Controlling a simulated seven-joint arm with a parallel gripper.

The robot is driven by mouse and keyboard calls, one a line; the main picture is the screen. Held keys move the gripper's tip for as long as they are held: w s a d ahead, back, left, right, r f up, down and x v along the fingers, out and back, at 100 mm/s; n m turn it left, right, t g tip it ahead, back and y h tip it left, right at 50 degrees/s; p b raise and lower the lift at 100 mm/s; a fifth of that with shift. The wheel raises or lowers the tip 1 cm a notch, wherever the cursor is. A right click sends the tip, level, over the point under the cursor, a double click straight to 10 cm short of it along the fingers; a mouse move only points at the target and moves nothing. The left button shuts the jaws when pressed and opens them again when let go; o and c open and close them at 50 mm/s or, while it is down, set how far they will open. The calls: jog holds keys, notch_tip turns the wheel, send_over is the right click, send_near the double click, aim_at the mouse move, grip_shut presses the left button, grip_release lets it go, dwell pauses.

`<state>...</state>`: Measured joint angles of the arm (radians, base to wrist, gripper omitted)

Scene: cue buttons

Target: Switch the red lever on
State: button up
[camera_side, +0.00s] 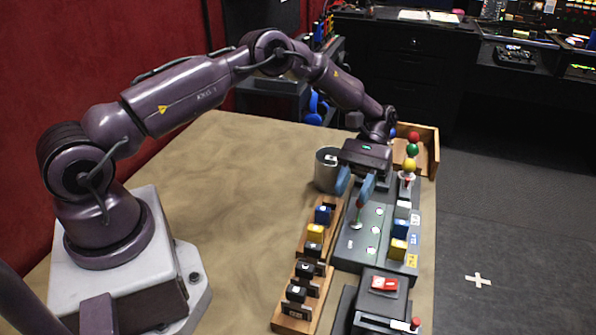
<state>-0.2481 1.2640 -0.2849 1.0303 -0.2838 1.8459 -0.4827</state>
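A thin lever with a red upper part (359,204) stands on the dark grey panel (347,255), its foot near several pale round spots. My gripper (353,190) points down right above it, with its two blue fingers apart. The lever's top is at the fingertips, partly hidden by the right finger; I cannot tell whether they touch. Nothing is visibly held.
A red rocker switch (384,284) sits on a black box near the front. Wooden racks (303,262) with coloured blocks line the left side. A grey cup (326,170) stands behind them.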

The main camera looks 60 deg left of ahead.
jog(key=s+a+r, duration=0.1)
jog(key=s+r, duration=0.6)
jog(key=s, duration=0.5)
jog(key=shift+r, duration=0.2)
jog(key=shift+w, duration=0.1)
jog(key=s+a+r+m+t+y, duration=0.1)
jog(key=s+r+m+t+y, duration=0.2)
jog(key=s+r+t, duration=0.2)
jog(key=s+a+r+m+t+y, duration=0.1)
jog(key=s+r+m+t+y, duration=0.2)
jog(key=r+t, duration=0.8)
jog(key=shift+s+a+r+y, duration=0.15)
jog(key=shift+s+r+y, duration=0.05)
jog(key=shift+s+y, duration=0.6)
